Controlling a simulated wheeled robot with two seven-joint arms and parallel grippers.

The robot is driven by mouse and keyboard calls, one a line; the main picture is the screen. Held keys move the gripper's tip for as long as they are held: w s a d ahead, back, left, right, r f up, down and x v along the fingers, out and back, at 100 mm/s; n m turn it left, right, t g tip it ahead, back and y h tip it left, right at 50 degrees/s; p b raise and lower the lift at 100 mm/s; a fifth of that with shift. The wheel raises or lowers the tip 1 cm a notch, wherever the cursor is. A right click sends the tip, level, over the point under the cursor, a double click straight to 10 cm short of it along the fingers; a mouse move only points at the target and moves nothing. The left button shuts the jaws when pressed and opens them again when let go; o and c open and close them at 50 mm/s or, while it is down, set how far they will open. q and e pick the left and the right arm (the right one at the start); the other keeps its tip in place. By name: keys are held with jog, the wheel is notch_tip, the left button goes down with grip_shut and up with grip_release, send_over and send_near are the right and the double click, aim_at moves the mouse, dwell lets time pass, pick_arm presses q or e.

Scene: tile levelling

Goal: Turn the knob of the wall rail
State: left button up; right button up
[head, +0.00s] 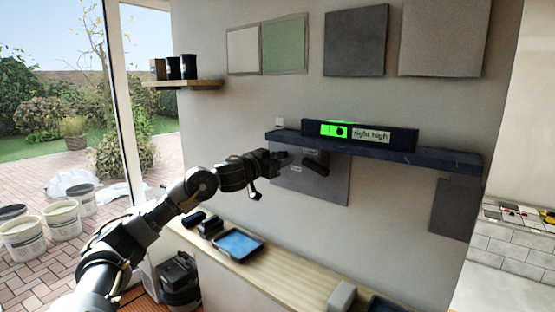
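The wall rail (440,159) is a dark blue ledge across the wall. On it stands a long dark level (402,138) with a green lit bubble window and a label reading "right high". Below the rail's left part, a dark lever-like knob (316,164) sits in front of a grey panel with small labels. My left gripper (272,162) is just left of the knob, at about its height. A gap between them is hard to judge, and the view does not show clearly whether its fingers are apart. My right gripper is out of view.
A wooden counter (290,283) runs below, with a blue-screened tablet (238,245) and small dark items. A small shelf (183,84) with dark cups is at upper left. Several tile samples hang on the wall. Buckets (22,238) stand outside the glass door.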

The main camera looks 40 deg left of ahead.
pick_arm(q)
jog(key=c, duration=0.7)
jog(key=m, duration=0.4)
jog(key=shift+d+m+b, duration=0.1)
jog(key=shift+m+b, duration=0.25)
jog(key=shift+m, duration=0.05)
jog(key=o, duration=0.9)
jog(key=shift+o, duration=0.2)
jog(key=shift+s+f, duration=0.1)
jog(key=shift+s, duration=0.2)
jog(key=s+b, duration=0.4)
jog(key=s, duration=0.6)
jog(key=shift+b, duration=0.35)
jog(key=shift+s+d, duration=0.1)
